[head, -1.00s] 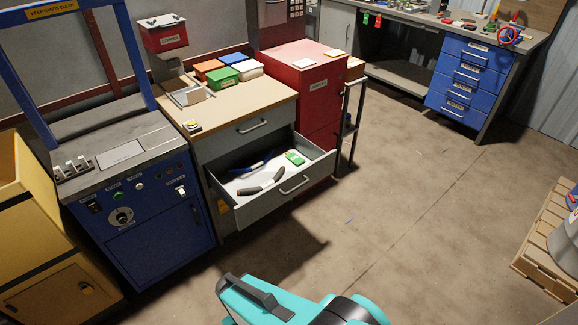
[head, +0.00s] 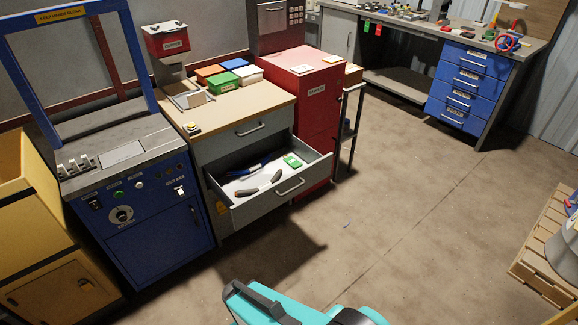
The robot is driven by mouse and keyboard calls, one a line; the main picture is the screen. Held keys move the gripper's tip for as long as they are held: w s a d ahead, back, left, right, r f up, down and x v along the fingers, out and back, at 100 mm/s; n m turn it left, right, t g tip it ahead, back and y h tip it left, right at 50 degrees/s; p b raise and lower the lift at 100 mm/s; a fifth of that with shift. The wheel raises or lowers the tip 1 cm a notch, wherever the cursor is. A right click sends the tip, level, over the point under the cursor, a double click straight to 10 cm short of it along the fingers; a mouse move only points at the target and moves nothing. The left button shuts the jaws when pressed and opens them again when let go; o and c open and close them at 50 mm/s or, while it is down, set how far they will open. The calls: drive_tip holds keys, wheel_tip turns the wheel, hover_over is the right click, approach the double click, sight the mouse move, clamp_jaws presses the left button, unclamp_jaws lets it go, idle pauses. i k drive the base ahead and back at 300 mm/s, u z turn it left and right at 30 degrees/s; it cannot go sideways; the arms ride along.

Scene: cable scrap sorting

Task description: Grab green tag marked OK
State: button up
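A small green tag (head: 366,28) hangs from the front edge of the workbench (head: 425,34) at the back, left of a red tag (head: 377,30). Its marking is too small to read. Another small green item (head: 292,160) lies in the open drawer; its marking cannot be read either. My teal arm shows at the bottom edge, far from both green things. My gripper is not in view.
The open drawer (head: 308,178) juts out from the grey cabinet and holds cutting tools. A blue machine (head: 150,240) stands left of it and a red cabinet (head: 318,125) right. A wooden pallet (head: 545,240) is at the right edge.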

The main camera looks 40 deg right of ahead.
sight(293, 161)
drive_tip(key=z, duration=0.1)
drive_tip(key=i, duration=0.95)
drive_tip(key=u, duration=0.05)
